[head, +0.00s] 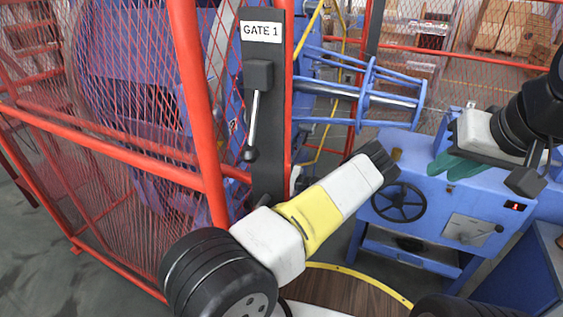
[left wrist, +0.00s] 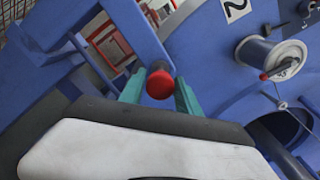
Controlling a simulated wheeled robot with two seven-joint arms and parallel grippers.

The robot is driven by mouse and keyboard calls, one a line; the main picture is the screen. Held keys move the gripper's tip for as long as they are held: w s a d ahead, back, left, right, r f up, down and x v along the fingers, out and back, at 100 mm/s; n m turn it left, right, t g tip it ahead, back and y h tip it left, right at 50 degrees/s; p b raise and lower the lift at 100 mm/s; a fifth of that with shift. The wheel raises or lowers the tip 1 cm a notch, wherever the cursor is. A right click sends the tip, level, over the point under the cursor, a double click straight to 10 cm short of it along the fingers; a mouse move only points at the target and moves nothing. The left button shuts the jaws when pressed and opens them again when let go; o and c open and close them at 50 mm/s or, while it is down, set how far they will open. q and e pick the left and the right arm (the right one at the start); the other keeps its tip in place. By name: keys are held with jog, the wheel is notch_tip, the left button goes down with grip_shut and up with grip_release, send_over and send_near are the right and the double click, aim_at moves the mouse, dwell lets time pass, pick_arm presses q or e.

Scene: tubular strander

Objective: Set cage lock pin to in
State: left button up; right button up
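A round red knob (left wrist: 160,85) on a short dark stem, which I take to be the cage lock pin, shows in the left wrist view against blue machine parts. My left gripper (left wrist: 160,88) has a teal finger on either side of the knob. Both fingers appear to press against it. In the head view the knob and my left gripper's fingers are hidden behind my left arm. My right gripper (head: 458,166) hangs at the right of the head view, in front of the blue control cabinet. Its teal fingers overlap, and no object shows between them.
Red mesh fencing with a GATE 1 post (head: 266,175) and lever handle stands left. The blue cabinet (head: 430,205) carries a black handwheel (head: 398,202). A blue tubular frame (head: 362,95) lies behind. A wire spool (left wrist: 270,55) shows in the left wrist view.

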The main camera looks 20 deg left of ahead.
pick_arm(q)
grip_shut()
dwell(1.1)
